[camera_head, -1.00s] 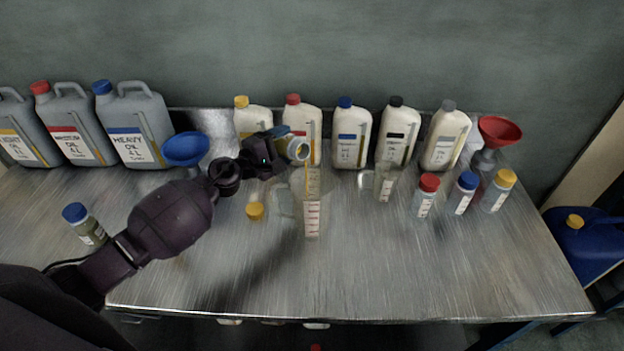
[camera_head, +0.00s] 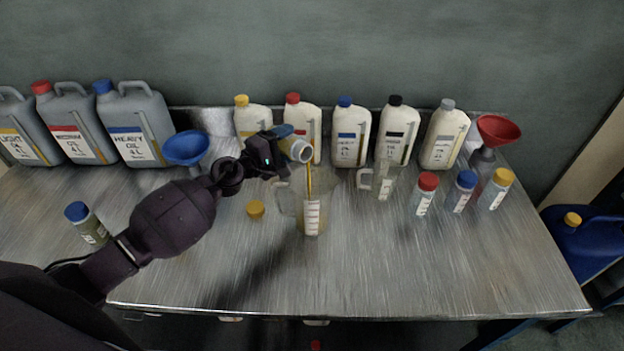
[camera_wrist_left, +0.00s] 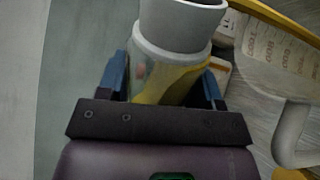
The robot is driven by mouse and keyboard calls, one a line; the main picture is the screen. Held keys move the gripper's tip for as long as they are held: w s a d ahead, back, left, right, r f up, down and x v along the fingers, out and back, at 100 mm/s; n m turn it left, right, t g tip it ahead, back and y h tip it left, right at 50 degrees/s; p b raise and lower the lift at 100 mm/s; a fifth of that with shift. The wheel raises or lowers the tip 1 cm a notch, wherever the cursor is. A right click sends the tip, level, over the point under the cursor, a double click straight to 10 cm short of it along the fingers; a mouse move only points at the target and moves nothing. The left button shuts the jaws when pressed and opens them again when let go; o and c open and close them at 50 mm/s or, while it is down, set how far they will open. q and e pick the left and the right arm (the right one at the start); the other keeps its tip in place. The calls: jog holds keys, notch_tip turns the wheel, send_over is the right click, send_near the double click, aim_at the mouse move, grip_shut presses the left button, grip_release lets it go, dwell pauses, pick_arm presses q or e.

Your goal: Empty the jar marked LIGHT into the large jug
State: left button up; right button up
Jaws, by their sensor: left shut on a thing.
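My left gripper (camera_head: 284,143) is shut on a clear jar (camera_head: 297,149) with a pale neck, tilted mouth-down to the right above the large jug. Its label cannot be read. A yellow stream runs from its mouth into the clear large jug (camera_head: 325,212), which stands upright with a printed scale and its handle at the left. In the left wrist view, the jar (camera_wrist_left: 165,82) sits between the blue fingers with yellow oil inside, and the large jug (camera_wrist_left: 262,75) is at the right. A yellow cap (camera_head: 255,209) lies left of the jug. My right gripper is out of view.
A smaller clear jug (camera_head: 383,184) stands to the right, then jars with red (camera_head: 426,195), blue and yellow caps. Several white bottles (camera_head: 350,137) line the back. A blue funnel (camera_head: 187,148) and a blue-capped jar (camera_head: 87,224) are at the left. The front table is clear.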

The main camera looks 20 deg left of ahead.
pick_arm(q)
jog(key=shift+m, duration=0.3)
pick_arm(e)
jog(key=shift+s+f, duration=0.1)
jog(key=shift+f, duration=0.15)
pick_arm(q)
jog(key=shift+b, duration=0.3)
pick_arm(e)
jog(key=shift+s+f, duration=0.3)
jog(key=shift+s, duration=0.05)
pick_arm(q)
jog(key=shift+f+m, duration=0.1)
jog(key=shift+m, duration=0.2)
jog(key=shift+d, duration=0.1)
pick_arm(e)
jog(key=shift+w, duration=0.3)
pick_arm(q)
jog(key=shift+m, duration=0.3)
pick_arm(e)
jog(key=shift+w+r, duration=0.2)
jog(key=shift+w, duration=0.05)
pick_arm(q)
jog(key=shift+s+d+r+m, duration=0.1)
jog(key=shift+r+m, duration=0.25)
jog(key=shift+m, duration=0.15)
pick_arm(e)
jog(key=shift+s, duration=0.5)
